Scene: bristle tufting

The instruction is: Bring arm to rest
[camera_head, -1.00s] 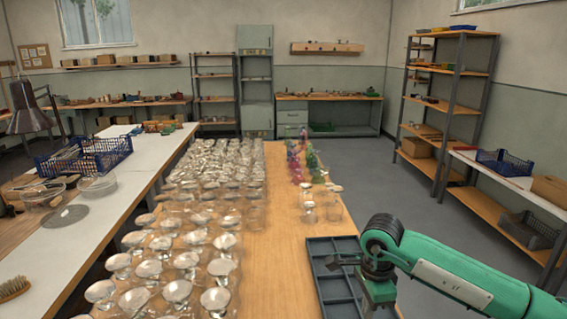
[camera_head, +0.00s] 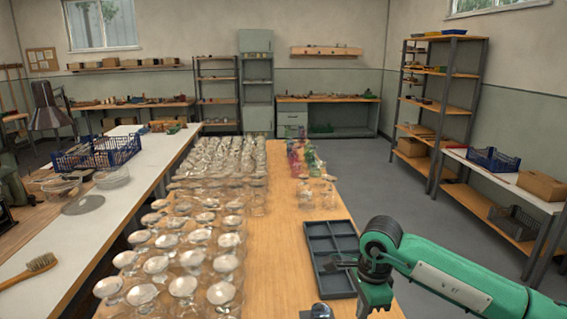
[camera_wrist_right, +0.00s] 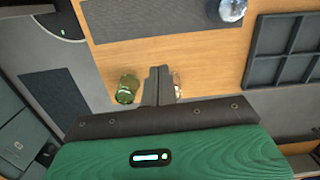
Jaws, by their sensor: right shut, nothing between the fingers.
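My right arm is green and comes in from the right in the head view. Its right gripper (camera_head: 346,262) appears over the near part of the dark compartment tray (camera_head: 331,232). In the right wrist view the gripper's dark fingers (camera_wrist_right: 158,84) are together with nothing between them. The tray (camera_wrist_right: 284,50) lies to their right there, apart from them, and its visible compartments look empty. My left gripper is in neither view.
Many clear glasses (camera_head: 183,285) crowd the left of the wooden table (camera_head: 280,215). Coloured glasses (camera_head: 298,158) stand farther back. The wrist view shows a green glass (camera_wrist_right: 127,90) near the fingers and a bluish glass item (camera_wrist_right: 231,10) by a dark mat (camera_wrist_right: 155,18). A brush (camera_head: 28,271) lies left.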

